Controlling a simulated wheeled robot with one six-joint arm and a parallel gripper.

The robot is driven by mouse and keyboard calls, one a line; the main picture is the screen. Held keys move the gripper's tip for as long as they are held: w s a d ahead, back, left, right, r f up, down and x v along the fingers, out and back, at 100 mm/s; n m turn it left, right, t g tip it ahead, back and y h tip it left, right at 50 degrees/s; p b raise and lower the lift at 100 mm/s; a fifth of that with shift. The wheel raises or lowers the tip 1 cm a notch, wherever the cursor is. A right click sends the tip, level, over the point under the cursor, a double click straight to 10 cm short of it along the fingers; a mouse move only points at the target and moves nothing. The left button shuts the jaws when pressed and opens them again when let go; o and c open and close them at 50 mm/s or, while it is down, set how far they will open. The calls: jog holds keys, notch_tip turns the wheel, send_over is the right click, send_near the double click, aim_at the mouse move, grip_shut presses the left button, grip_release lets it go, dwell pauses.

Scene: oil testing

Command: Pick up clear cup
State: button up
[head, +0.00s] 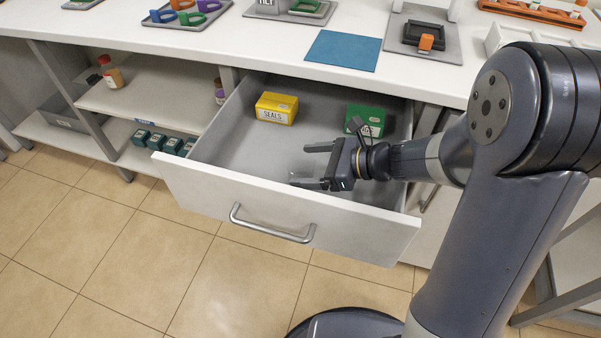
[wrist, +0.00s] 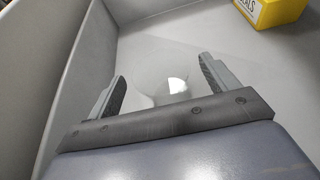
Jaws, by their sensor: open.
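The clear cup (wrist: 178,72) shows faintly in the wrist view, see-through against the grey drawer floor. Part of it appears between my two fingers and beyond their tips; its lower part is hidden behind the gripper body. I cannot tell whether the fingers touch it. My gripper (wrist: 162,75) is open, one finger at each side of the cup. In the head view, my gripper (head: 308,165) is over the open drawer (head: 213,150), pointing left. I cannot make out the cup in the head view.
A yellow box (head: 277,108) marked SEALS stands at the drawer's back; it also shows in the wrist view (wrist: 268,10). A green box (head: 367,118) stands at the back right, partly behind my arm. The drawer's walls and front (head: 290,215) surround my gripper. The drawer's left floor looks clear.

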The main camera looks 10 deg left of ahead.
aim_at(288, 164)
jog(key=shift+b+x, duration=0.3)
jog(key=shift+x, duration=1.7)
jog(key=shift+r, duration=0.25)
jog(key=shift+c, duration=0.2)
jog(key=c, duration=1)
